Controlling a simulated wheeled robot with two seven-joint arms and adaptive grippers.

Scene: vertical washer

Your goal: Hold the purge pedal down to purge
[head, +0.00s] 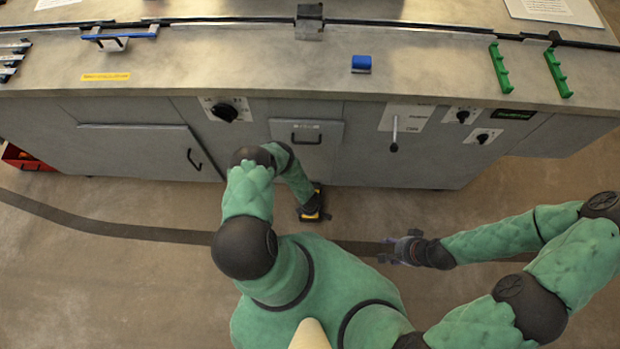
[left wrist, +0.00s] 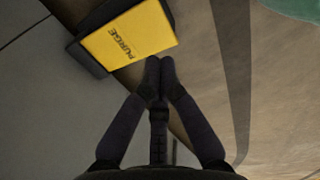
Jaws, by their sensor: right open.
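The purge pedal (left wrist: 128,40) has a yellow top marked PURGE on a dark base, in the upper part of the left wrist view. In the head view the pedal (head: 319,202) is on the floor at the foot of the cabinet, partly hidden by my left arm. My left gripper (left wrist: 160,68) is shut and empty, its fingertips close together just off the pedal's lower edge. I cannot tell whether they touch it or whether the pedal is pressed. My right gripper (head: 388,251) is open and empty over the floor, right of the pedal.
The grey cabinet (head: 350,175) with its worktop spans the width ahead. A lever (head: 394,135) and several dark knobs are on its front. A red bin (head: 24,157) stands at the far left. A dark strip (head: 120,226) crosses the otherwise clear floor.

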